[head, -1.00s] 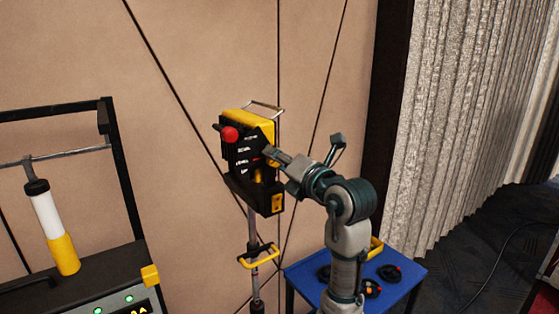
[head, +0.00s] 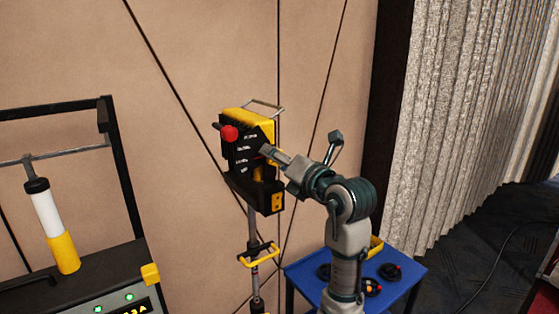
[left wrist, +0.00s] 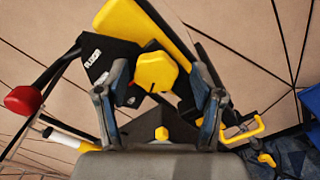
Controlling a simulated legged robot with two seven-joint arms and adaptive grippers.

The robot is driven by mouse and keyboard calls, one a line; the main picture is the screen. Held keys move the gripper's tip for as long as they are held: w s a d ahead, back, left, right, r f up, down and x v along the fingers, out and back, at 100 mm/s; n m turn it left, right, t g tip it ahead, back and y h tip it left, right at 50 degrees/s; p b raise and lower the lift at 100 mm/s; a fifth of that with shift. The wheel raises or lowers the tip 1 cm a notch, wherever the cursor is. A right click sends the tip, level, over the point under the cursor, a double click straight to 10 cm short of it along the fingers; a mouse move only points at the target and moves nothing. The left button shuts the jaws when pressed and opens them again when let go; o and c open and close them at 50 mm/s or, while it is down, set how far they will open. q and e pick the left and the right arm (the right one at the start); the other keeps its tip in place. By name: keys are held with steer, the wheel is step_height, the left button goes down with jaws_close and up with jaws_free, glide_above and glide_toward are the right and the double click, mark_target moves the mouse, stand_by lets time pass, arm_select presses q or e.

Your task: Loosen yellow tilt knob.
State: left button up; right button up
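The yellow tilt knob (left wrist: 156,71) shows in the left wrist view as a lobed yellow piece on the dark side of a black and yellow unit. That unit (head: 236,152) stands on a pole in the head view, with a red ball-ended lever (head: 230,133). My left gripper (head: 266,153) is at the unit's right side and covers the knob in the head view. In the left wrist view the fingers of my left gripper (left wrist: 158,75) are spread on either side of the knob, with gaps visible. My right gripper is in neither view.
A blue table (head: 405,277) with dark round items stands below my arm. The pole has a yellow handle (head: 260,255). A console (head: 75,285) with a white and yellow cylinder (head: 53,228) is at left. Dark cables cross the wall behind.

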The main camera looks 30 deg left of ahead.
arm_select(q)
steer(key=shift+r, duration=0.1)
steer(key=v, duration=1.2)
